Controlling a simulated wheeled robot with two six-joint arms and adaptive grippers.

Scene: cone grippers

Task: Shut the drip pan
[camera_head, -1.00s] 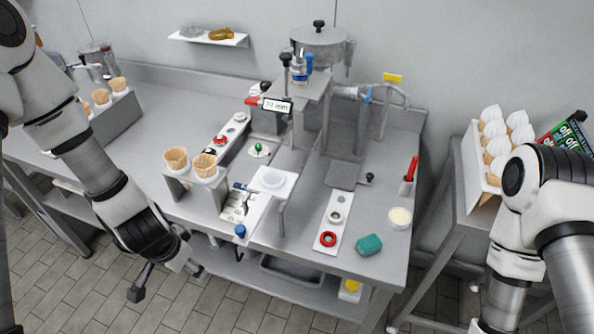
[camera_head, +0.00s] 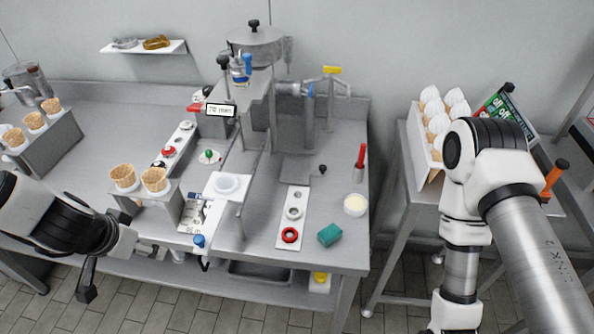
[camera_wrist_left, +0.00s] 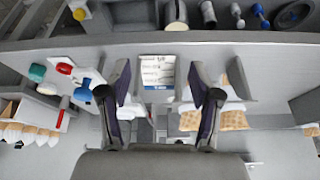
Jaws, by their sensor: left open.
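A dark grey shallow pan (camera_head: 260,273), which looks like the drip pan, shows below the front edge of the steel bench (camera_head: 330,258). The bench top hides its back part, so I cannot tell how far out it stands. My left gripper (camera_head: 135,270) is in front of the bench, low and to the left of the pan, apart from it. Its two fingers are spread with nothing between them; they also show in the left wrist view (camera_wrist_left: 160,95). My right arm comes in at the right; its gripper is outside the picture.
A holder with two cones (camera_head: 140,180), a printed card (camera_head: 195,213) and a blue knob (camera_head: 199,241) are near the front edge. A teal sponge (camera_head: 330,235) and a yellow-topped container (camera_head: 320,278) are right of the pan. A side table (camera_head: 400,170) stands right.

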